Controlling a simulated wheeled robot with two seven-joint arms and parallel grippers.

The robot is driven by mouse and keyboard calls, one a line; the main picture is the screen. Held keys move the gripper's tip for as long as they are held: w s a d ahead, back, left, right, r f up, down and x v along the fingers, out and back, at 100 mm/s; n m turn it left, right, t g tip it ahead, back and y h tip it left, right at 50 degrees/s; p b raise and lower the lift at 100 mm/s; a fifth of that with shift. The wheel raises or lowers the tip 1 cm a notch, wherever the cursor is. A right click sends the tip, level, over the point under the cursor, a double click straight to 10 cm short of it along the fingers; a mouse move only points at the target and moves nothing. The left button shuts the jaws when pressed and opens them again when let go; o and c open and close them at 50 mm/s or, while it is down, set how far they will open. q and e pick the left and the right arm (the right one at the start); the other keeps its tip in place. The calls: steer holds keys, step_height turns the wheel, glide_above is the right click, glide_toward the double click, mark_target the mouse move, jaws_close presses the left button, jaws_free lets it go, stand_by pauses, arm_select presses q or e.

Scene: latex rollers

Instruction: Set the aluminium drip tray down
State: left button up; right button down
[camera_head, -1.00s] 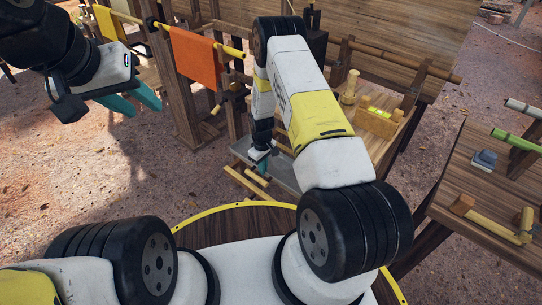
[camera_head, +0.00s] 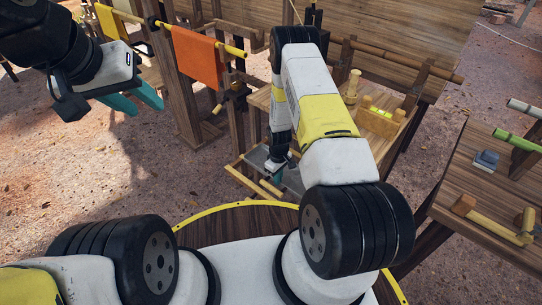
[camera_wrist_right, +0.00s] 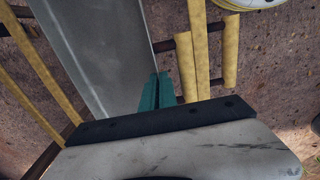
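The aluminium drip tray (camera_head: 257,156) is a flat grey sheet low in the middle of the head view, partly hidden by my right arm. In the right wrist view the tray (camera_wrist_right: 100,50) runs from the top down to the fingers. My right gripper (camera_wrist_right: 158,92) has its teal fingers close together at the tray's right edge and appears shut on it. It also shows in the head view (camera_head: 277,177). The tray is near bamboo rails (camera_wrist_right: 201,50); whether it rests on them I cannot tell. My left gripper (camera_head: 138,102) is open and empty at upper left.
A wooden frame with an orange cloth (camera_head: 198,61) on a rail stands behind. Open ground lies at left.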

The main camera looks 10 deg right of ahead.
steer(key=c, duration=1.7)
jaws_free()
steer(key=s+a+r+m+t+y, duration=0.1)
steer(key=s+r+m+t, duration=0.1)
steer(key=r, duration=1.9)
steer(key=s+r+m+t, duration=0.1)
steer(key=s+r+m, duration=0.15)
steer(key=r, duration=1.95)
steer(key=s+r+t, duration=0.1)
steer(key=s+r, duration=0.3)
steer(key=s, duration=0.2)
steer(key=s+r+m+t, duration=0.1)
steer(key=s+r, duration=0.4)
steer(key=s, duration=0.2)
steer(key=s+a+r+m+t+y, duration=0.1)
steer(key=s+r, duration=0.4)
steer(key=s, duration=0.1)
steer(key=shift+s+a+m, duration=0.1)
steer(key=shift+s+m, duration=0.15)
steer(key=shift+s, duration=0.15)
